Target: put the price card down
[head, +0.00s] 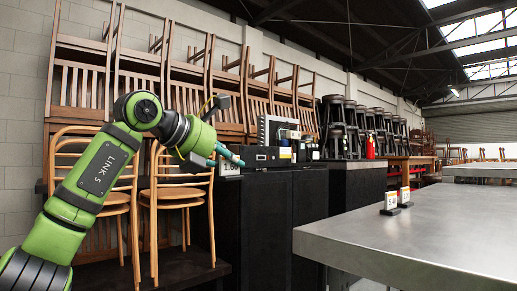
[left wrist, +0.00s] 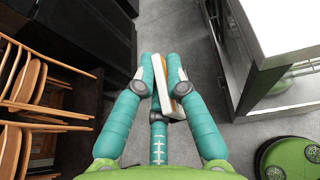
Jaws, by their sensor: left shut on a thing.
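My left gripper (head: 232,156) reaches out from the left in the head view, its teal fingers pointing right. In the left wrist view the fingers (left wrist: 164,70) are closed around a thin price card (left wrist: 182,88) with a white face and an orange-yellow strip. The card is held above the floor, and the fingers hide part of it. In the head view a white card with dark digits (head: 229,169) shows just below the fingertips, in front of the dark counter. My right gripper is in neither view.
A steel table (head: 450,235) fills the right, with two price cards standing near its left edge, one nearer (head: 391,200) and one behind (head: 405,195). A black counter (head: 270,215) stands behind the gripper. Wooden chairs (head: 175,195) stand left. Grey floor (left wrist: 185,30) lies below the gripper.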

